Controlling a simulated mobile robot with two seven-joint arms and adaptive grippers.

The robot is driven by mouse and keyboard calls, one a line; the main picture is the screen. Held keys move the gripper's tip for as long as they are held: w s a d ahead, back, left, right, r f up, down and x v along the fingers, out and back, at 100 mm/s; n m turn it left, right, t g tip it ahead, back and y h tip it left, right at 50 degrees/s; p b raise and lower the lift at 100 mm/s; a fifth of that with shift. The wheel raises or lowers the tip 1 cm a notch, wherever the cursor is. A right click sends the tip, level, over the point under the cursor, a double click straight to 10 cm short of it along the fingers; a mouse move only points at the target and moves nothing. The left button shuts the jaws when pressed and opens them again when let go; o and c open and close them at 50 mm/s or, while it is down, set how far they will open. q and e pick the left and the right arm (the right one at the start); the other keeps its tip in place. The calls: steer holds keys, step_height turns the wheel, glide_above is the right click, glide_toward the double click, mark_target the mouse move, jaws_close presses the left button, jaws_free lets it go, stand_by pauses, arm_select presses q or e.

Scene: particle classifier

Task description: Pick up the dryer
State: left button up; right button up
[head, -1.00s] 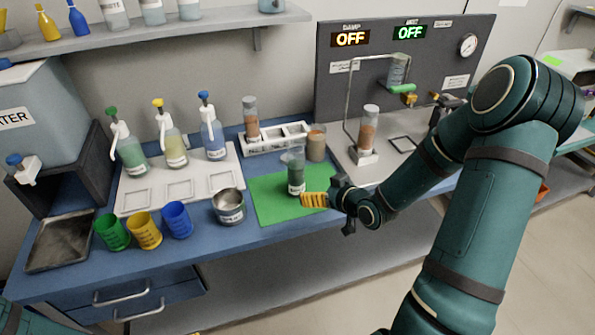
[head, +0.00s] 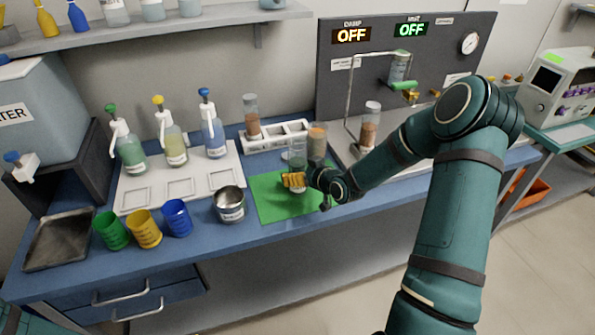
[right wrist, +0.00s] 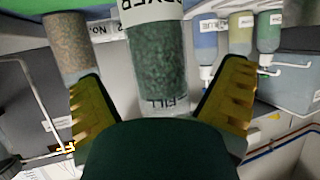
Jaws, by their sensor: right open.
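The dryer, a clear cylinder with dark green granules and a white label (right wrist: 152,60), stands upright on a green mat (head: 268,201) in the head view (head: 297,157). My right gripper (head: 294,180) is open at the cylinder, with its yellow fingers hiding much of the lower part. In the right wrist view the cylinder appears upside down between the two spread fingers (right wrist: 160,105), with a gap showing on each side. Its lettering is only partly readable.
A tube of brown grains (head: 317,140) stands close behind the dryer. A metal can (head: 229,206) stands left of the mat. A white rack (head: 275,144) and a panel with OFF displays (head: 430,62) are behind. The mat's front is clear.

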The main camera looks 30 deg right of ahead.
steer(key=x, duration=0.2)
steer(key=shift+w+f, duration=0.1)
steer(key=shift+w, duration=0.15)
steer(key=c, duration=1.4)
